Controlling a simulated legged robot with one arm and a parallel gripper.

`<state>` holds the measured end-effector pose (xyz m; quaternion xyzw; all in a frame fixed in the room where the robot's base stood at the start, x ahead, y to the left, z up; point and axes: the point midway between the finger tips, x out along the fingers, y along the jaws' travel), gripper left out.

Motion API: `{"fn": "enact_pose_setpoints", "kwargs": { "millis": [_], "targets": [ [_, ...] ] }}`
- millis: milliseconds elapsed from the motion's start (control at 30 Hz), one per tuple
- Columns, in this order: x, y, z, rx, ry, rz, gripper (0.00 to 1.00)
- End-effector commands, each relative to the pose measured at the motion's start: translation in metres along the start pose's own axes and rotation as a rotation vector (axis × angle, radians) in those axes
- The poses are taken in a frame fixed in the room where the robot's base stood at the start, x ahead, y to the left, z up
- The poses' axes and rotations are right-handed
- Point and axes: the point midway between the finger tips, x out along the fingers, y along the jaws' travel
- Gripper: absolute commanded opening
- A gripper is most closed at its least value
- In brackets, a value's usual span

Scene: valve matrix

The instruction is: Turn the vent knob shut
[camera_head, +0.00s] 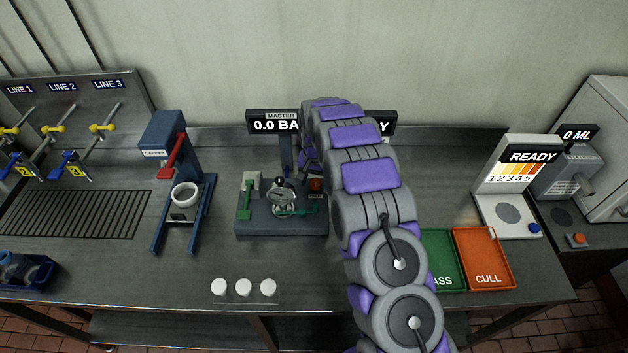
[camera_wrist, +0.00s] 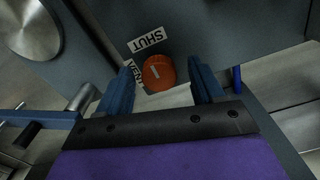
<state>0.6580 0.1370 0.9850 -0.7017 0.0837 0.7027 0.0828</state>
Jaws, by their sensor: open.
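The vent knob is a round orange knob (camera_wrist: 158,75) with a short pale line on its face. A SHUT label (camera_wrist: 147,40) is above it in the wrist view, and a second label (camera_wrist: 136,72), partly covered, is to its left. The pale line slants toward the upper left. My gripper (camera_wrist: 162,66) is open, with one blue finger on each side of the knob and visible gaps between. In the head view the orange knob (camera_head: 316,185) shows on the fixture (camera_head: 280,227), just left of my arm, which hides my fingers.
The fixture also carries green levers (camera_head: 245,200) and a round gauge (camera_head: 283,198). A blue capper stand (camera_head: 160,225) is to the left. Three white caps (camera_head: 244,288) lie in front. A green tray (camera_head: 442,265) and an orange CULL tray (camera_head: 482,257) lie right of my arm.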

Motion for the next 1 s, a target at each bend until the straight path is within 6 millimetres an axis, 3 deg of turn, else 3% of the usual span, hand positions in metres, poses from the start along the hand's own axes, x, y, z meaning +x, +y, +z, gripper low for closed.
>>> {"fn": "enact_pose_setpoints", "kwargs": {
  "millis": [167,700,1000],
  "targets": [
    [-0.022,-0.001,-0.002,0.0,0.007,-0.003,0.67],
    [-0.137,-0.003,-0.002,0.0,0.005,-0.001,0.67],
    [-0.168,-0.003,-0.001,0.0,0.0,0.002,0.67]
  ]
}}
